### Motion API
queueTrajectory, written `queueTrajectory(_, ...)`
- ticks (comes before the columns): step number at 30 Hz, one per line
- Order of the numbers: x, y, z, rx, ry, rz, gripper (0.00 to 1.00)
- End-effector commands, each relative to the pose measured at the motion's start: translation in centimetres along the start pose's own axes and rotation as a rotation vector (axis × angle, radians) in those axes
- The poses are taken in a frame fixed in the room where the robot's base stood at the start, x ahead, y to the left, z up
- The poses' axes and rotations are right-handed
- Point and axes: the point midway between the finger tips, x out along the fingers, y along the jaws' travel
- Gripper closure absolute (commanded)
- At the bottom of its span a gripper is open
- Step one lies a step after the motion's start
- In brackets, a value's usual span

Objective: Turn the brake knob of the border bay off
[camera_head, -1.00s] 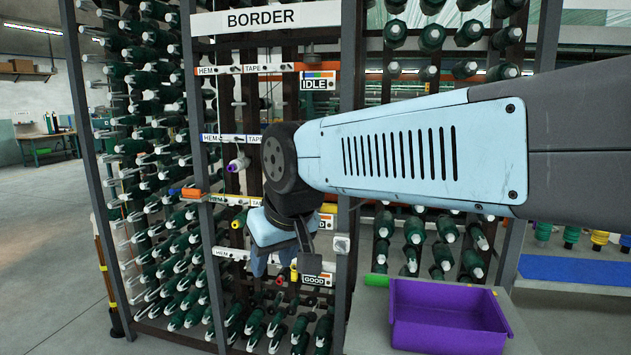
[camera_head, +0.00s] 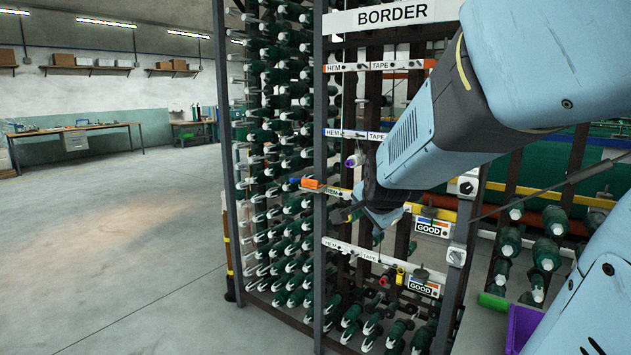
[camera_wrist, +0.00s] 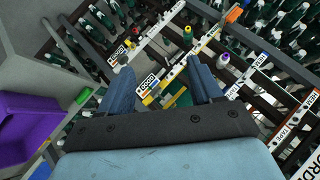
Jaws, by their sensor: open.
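The white BORDER sign (camera_head: 393,16) heads the bay's rack. Two pale boxes with dark knobs sit on the bay's right post: an upper knob (camera_head: 467,187) and a lower knob (camera_head: 456,257). I cannot tell which is the brake knob, nor clearly read its setting. My gripper (camera_head: 360,222) is in front of the rack, left of both knobs, pointing down and left. In the wrist view my gripper (camera_wrist: 160,88) has its two blue fingers spread, with nothing held. A GOOD card (camera_wrist: 147,85) shows between and beyond them.
HEM and TAPE label rails (camera_head: 352,134) cross the bay, with a purple-ended spool (camera_head: 354,160) and an orange block (camera_head: 311,184). A second GOOD card (camera_head: 422,287) hangs low. A purple bin (camera_head: 522,326) stands at lower right. Open floor (camera_head: 120,230) lies left.

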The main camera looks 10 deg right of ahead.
Motion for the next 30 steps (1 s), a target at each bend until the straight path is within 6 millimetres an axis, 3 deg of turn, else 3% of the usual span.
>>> queueTrajectory(1,1.7,-0.1,-1.2,0.112,0.031,-0.014,0.36)
queueTrajectory(6,6.1,-0.7,-5.1,0.508,0.126,-0.113,0.36)
queueTrajectory(15,11.7,1.1,-13.4,1.219,0.253,-0.383,0.36)
queueTrajectory(24,13.5,6.1,-22.2,1.878,0.318,-0.789,0.36)
queueTrajectory(30,12.9,9.2,-26.0,2.136,0.315,-1.033,0.36)
